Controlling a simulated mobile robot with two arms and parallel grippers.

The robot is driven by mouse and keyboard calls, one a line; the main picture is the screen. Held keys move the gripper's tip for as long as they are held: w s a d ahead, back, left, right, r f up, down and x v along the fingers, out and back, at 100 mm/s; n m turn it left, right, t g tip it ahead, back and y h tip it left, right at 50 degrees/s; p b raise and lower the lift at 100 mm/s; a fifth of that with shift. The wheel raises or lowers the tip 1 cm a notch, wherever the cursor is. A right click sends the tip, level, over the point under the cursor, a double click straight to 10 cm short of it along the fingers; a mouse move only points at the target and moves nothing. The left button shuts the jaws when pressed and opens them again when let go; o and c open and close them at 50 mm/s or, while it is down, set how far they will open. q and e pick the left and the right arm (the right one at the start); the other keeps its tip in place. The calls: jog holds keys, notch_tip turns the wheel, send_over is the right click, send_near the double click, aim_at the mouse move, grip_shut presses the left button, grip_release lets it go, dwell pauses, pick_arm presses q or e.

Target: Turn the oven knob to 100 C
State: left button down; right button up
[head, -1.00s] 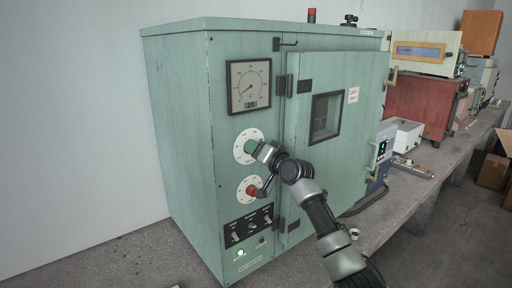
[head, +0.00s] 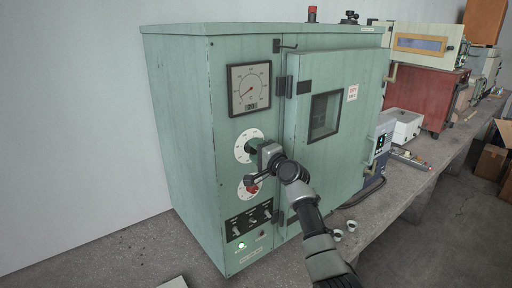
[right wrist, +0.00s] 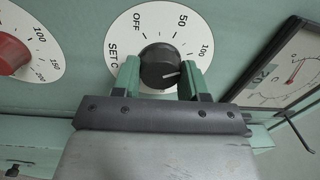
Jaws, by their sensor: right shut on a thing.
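The teal oven (head: 180,130) stands on the bench, with a white upper dial (head: 243,137) on its front. In the right wrist view the dial (right wrist: 122,38) reads OFF, 50, 100 and SET C around a black knob (right wrist: 158,64). My right gripper (right wrist: 160,80) is shut on this knob, one green finger on each side. The knob's pale line points right, to the 100 side of the dial; its exact reading is hard to tell. In the head view my right gripper (head: 255,150) covers the knob. My left gripper is not in view.
A red knob (head: 251,187) on a second dial sits just below my right gripper, with black switches (head: 249,222) under it. A gauge (head: 249,88) with a small display is above. The closed oven door (head: 340,150) is to the right. Boxes and instruments stand farther along the bench.

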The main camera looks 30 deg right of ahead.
jog(key=shift+m, duration=0.3)
jog(key=o, duration=0.9)
jog(key=s+b, duration=0.1)
jog(key=s, duration=0.2)
jog(key=s+b, duration=0.1)
jog(key=s, duration=0.3)
jog(key=s+d+b, duration=0.1)
jog(key=s, duration=0.2)
jog(key=shift+s+f, duration=0.3)
jog(key=shift+s, duration=0.1)
